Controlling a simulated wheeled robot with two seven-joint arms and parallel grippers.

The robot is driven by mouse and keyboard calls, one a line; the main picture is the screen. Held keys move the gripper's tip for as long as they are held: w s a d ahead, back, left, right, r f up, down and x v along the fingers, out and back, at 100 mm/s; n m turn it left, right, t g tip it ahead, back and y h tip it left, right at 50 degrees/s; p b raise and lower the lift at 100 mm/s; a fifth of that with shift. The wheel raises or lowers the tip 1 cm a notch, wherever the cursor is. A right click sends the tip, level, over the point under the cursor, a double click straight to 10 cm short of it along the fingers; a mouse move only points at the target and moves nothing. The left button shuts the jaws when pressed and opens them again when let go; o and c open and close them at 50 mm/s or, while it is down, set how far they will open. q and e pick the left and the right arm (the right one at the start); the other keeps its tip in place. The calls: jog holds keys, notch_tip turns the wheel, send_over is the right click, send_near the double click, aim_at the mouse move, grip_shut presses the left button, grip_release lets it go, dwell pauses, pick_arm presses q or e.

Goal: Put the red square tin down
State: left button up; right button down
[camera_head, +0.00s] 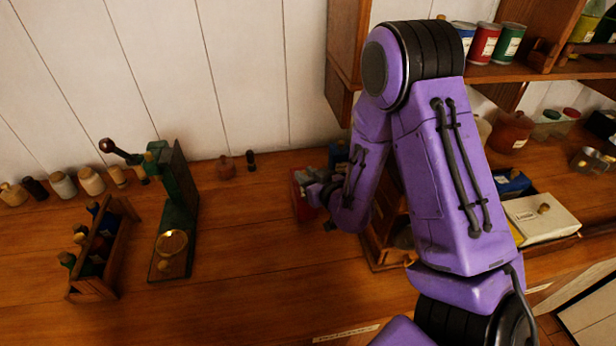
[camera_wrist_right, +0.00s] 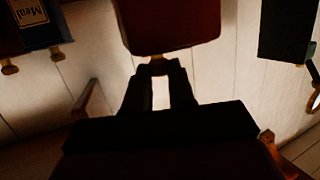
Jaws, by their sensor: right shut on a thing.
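The red square tin (camera_head: 302,196) shows at the end of my right arm in the head view, over the middle of the wooden counter, partly hidden by the gripper. My right gripper (camera_head: 318,195) is shut on it. In the right wrist view the tin (camera_wrist_right: 168,27) is dark red, and the fingers (camera_wrist_right: 158,72) close on a small knob or handle at its near edge. I cannot tell whether the tin touches the counter. My left gripper is not in view.
A green stand (camera_head: 178,195) and a bottle rack (camera_head: 102,250) stand left on the counter (camera_head: 250,255). Open wood lies between them and the tin. A wooden rack (camera_head: 378,245) is right, under my arm. A dark tin labelled Meal (camera_wrist_right: 42,22) shows in the wrist view.

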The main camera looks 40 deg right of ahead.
notch_tip(320, 180, down, 3)
jog(key=shift+s+a+f, duration=0.1)
jog(key=shift+f, duration=0.2)
jog(key=shift+f, duration=0.2)
jog(key=c, duration=0.9)
grip_release()
jog(key=shift+c, duration=0.2)
jog(key=shift+r, duration=0.1)
